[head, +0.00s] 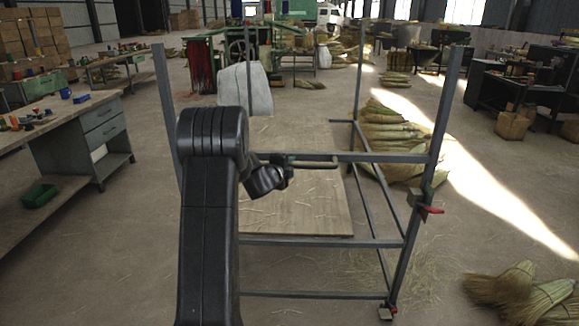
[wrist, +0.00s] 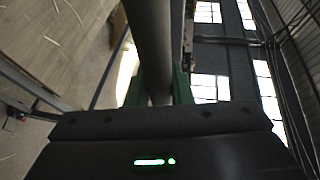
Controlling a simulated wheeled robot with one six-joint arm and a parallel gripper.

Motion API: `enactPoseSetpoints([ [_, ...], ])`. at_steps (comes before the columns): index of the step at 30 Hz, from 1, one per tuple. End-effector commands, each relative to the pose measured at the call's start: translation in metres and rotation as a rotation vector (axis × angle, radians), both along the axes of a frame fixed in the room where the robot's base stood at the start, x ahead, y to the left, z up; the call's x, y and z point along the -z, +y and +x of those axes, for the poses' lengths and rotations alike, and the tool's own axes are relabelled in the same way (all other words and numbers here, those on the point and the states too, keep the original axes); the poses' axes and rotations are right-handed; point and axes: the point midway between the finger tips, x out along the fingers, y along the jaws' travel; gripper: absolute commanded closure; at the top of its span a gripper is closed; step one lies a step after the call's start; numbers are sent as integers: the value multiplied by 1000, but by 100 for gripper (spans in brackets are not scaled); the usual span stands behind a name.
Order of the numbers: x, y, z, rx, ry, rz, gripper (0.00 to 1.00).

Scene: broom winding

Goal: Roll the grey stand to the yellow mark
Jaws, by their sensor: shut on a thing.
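The grey stand (head: 375,242) is an upright open frame of metal posts and rails in front of me in the head view. My gripper (head: 287,165) is at its near upper rail, by a thin handle bar (head: 318,165). In the wrist view a round grey bar (wrist: 152,45) runs between the green-edged fingers (wrist: 160,88), and the gripper is shut on it. My arm covers the stand's lower left part. A red lever (head: 430,210) is on the right post, and a caster (head: 387,312) shows at its foot. I see no yellow mark.
A pale wooden board (head: 310,208) lies within the stand's outline. Broom-straw bundles (head: 390,135) lie just right of it, with more (head: 525,292) at the lower right. A workbench (head: 75,125) stands left. A white sack (head: 245,90) is behind.

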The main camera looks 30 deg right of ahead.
Motion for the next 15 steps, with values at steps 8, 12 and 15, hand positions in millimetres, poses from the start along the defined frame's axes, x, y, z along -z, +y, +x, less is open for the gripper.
enactPoseSetpoints([
  [8,-3,0,1,0,-4,-2,100],
  [12,-2,0,1,0,-3,-3,61],
  [15,-2,0,1,0,-2,-1,59],
])
